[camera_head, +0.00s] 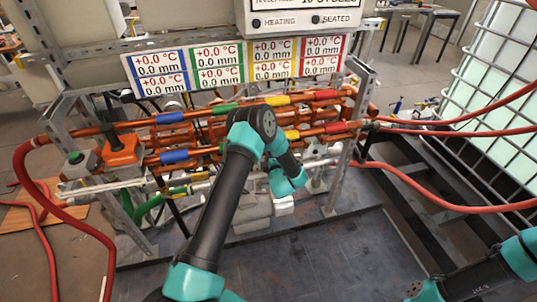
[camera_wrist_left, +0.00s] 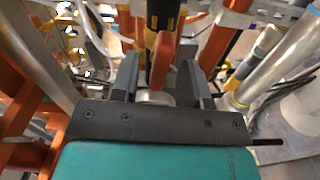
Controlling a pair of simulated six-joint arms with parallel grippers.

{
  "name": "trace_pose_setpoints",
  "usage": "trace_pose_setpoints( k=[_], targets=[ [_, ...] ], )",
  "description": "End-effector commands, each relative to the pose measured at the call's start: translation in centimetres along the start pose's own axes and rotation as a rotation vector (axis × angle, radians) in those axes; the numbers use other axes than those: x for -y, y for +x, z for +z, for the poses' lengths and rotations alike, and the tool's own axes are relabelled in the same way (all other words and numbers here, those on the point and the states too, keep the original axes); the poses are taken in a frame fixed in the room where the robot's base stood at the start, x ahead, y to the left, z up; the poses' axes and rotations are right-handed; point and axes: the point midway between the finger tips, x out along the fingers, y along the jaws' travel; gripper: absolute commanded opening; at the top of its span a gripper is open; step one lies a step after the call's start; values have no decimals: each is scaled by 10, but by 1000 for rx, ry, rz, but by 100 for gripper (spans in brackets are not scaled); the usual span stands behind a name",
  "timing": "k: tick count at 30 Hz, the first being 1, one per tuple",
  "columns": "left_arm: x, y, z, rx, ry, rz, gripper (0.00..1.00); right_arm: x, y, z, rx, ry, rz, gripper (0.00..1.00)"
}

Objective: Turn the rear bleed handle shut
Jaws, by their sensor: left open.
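In the left wrist view an orange lever-like handle (camera_wrist_left: 162,62) stands between the two dark fingers of my left gripper (camera_wrist_left: 159,72). The fingers are apart, one on each side of it, and I cannot tell whether either touches it. A silver round part shows at its lower end, partly hidden by the gripper body. I cannot tell from this view whether it is the rear bleed handle. In the head view my left wrist (camera_head: 286,178) reaches down in front of the pipe rack, and the handle is hidden there. My right gripper is outside the view.
Orange pipes (camera_head: 200,138) with coloured bands run across a grey metal frame (camera_head: 336,178). Red hoses (camera_head: 440,207) loop out to the right, near a caged tank (camera_head: 500,75). The dark platform (camera_head: 320,255) in front is clear.

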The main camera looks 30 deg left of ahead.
Motion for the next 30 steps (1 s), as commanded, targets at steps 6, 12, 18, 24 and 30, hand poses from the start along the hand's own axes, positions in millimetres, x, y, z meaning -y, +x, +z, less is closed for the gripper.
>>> trace_pose_setpoints(
  k=[6,12,18,24,30],
  targets=[
    [0,17,0,0,0,0,42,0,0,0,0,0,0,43],
    [0,18,0,1,1,-1,42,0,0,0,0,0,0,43],
    [0,17,0,0,1,-1,30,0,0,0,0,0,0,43],
    [0,17,0,0,0,-1,11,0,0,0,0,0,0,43],
    [0,17,0,0,1,-1,0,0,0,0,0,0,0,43]
  ],
)
